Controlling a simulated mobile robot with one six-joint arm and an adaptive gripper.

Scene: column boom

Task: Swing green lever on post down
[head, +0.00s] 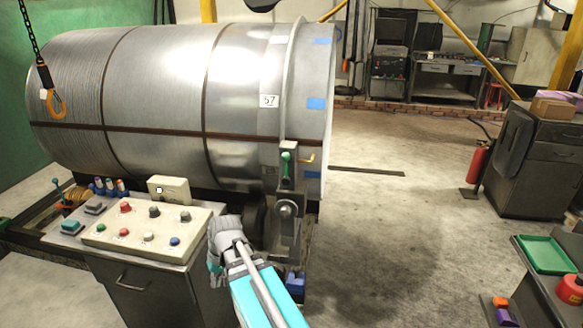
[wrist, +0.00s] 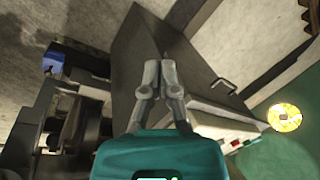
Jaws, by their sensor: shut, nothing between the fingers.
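The green lever (head: 286,165) stands upright at the top of a grey metal post (head: 287,205), in front of the right end of a large steel drum. My gripper (wrist: 160,67) is shut and empty, its two grey fingers side by side in the wrist view. In the head view, my arm reaches up from the bottom, and its end is left of the post and below the lever, beside the control desk (head: 160,282). The fingertips are hard to make out there. The gripper is apart from the lever. I cannot make out the lever in the wrist view.
The steel drum (head: 165,85) fills the back left. The desk's button panel (head: 135,230) is left of my arm. A blue block (head: 296,282) sits at the post's foot. A yellow handle (head: 307,159) is just right of the lever. Open floor (head: 400,220) lies to the right.

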